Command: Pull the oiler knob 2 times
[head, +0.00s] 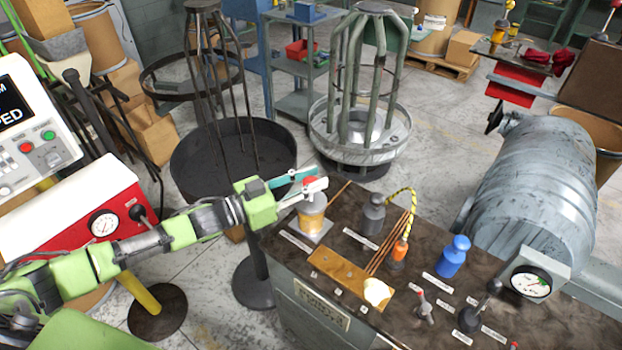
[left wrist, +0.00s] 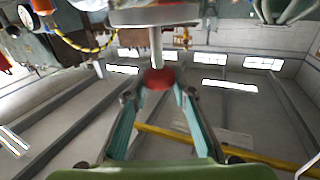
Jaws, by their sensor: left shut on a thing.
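The oiler (head: 312,218) is a small jar with amber oil, standing at the left back corner of the dark bench top. My left gripper (head: 308,183) is at its top, reaching in from the left with teal fingers. In the left wrist view, the red oiler knob (left wrist: 158,78) is between the fingertips of my left gripper (left wrist: 157,92), which is shut on it. A length of pale stem (left wrist: 156,48) shows between the knob and the round grey cap (left wrist: 154,15). In the head view the gripper hides most of the knob. My right gripper is not in view.
The bench top (head: 340,215) holds a dark grey weight-like piece (head: 374,214), an orange bottle (head: 399,250), a blue bottle (head: 454,256), small levers and a gauge (head: 530,282). A large grey motor housing (head: 535,190) is at right. Wire stands (head: 365,90) are behind.

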